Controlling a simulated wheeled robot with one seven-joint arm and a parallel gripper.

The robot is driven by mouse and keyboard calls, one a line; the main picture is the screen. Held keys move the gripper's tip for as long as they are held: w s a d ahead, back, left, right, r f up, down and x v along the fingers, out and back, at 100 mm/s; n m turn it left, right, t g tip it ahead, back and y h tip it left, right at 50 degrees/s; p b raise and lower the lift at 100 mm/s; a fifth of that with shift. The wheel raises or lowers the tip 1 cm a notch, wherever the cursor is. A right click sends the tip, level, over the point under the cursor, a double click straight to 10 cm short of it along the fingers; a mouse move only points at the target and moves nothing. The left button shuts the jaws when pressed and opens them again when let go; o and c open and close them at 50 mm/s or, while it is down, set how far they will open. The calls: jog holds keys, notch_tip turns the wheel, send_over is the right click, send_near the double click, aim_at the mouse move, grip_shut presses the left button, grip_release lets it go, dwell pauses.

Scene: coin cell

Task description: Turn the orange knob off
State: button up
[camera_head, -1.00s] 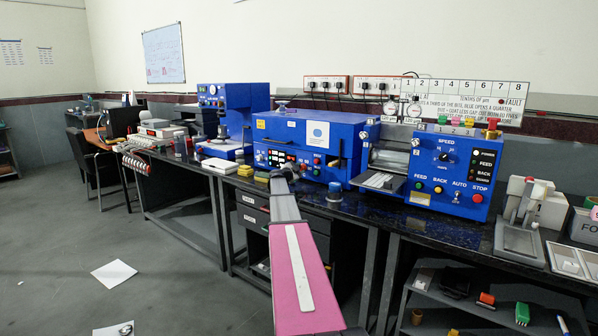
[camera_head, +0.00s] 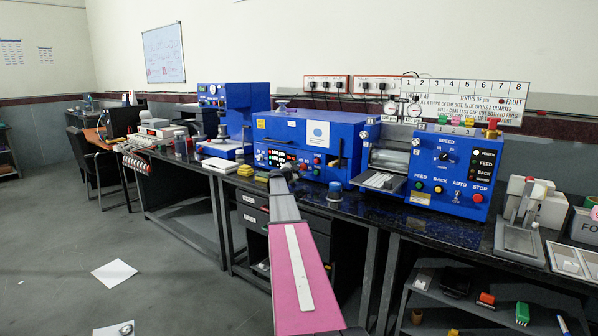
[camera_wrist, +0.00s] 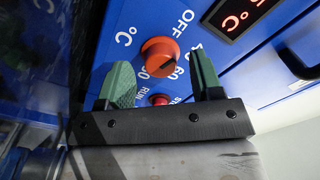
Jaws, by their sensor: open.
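The orange knob (camera_wrist: 160,57) shows in the wrist view on the blue front panel of a machine (camera_head: 285,131). Markings around it include OFF at its upper right and 60 at its right. A dark line crosses the knob face, and I cannot tell for certain which mark it points to. My gripper (camera_wrist: 159,66) is open, its green fingers on either side of the knob in the picture. I see no clear contact between fingers and knob. In the head view my gripper (camera_head: 284,172) is small and dark before the machine, and the knob cannot be made out.
A small red button (camera_wrist: 160,99) lies below the knob, between the fingers in the picture. A red digital display (camera_wrist: 240,18) and a black handle (camera_wrist: 297,64) are at the right. The bench (camera_head: 385,208) carries another blue machine (camera_head: 456,170) at the right.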

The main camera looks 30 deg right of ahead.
jog(key=v, duration=1)
jog(key=shift+s+a, duration=0.15)
